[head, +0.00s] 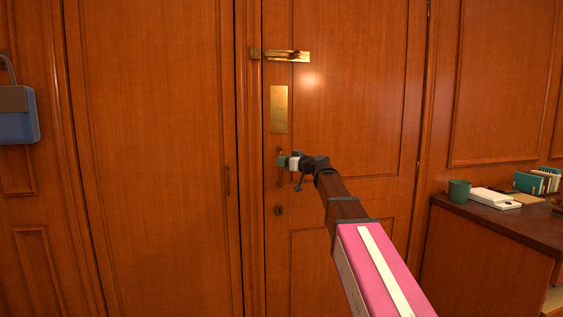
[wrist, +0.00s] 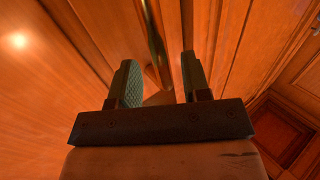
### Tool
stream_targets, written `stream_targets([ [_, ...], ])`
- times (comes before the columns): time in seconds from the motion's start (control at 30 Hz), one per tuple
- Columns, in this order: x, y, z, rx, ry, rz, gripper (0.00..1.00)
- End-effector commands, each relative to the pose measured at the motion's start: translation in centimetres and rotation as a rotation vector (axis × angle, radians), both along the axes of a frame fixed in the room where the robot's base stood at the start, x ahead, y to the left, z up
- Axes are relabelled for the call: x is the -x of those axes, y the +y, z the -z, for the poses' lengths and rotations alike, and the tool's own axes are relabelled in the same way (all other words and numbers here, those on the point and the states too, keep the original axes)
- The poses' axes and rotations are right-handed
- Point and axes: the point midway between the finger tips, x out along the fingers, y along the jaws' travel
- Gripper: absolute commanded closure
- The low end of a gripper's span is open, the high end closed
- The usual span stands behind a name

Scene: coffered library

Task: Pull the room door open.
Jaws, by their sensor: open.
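The room door (head: 350,110) is a brown panelled wooden door in the middle of the head view, and it looks closed in its frame. A dark, slim upright handle (head: 281,183) is on its left side, partly hidden behind my gripper (head: 284,161). In the wrist view, my gripper (wrist: 158,75) has its two green-padded fingers apart. A dark upright bar (wrist: 156,45), apparently the handle, shows beyond and between the fingertips. I cannot tell whether the fingers touch it.
A brass latch (head: 287,56) and brass plate (head: 279,110) are on the door above the handle, with a small lock (head: 278,211) below. A desk (head: 490,222) at right holds a green mug (head: 459,191), a white box and books. A blue bag (head: 17,118) hangs at far left.

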Motion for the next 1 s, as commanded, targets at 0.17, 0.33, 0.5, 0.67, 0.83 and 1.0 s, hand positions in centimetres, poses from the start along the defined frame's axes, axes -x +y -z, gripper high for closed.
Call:
stream_targets([
  [0.17,-1.3,1.4,0.0,0.000,0.000,0.001,0.57],
  [0.33,-1.6,1.9,0.0,0.001,0.001,0.001,0.57],
  [0.5,-1.6,1.8,0.0,0.001,0.001,0.001,0.57],
  [0.67,-1.6,1.8,0.0,0.001,0.001,0.001,0.89],
  [0.83,-1.5,1.8,0.0,0.001,0.001,0.001,1.00],
  [1.0,-0.9,1.6,0.0,0.000,0.000,-0.010,1.00],
])
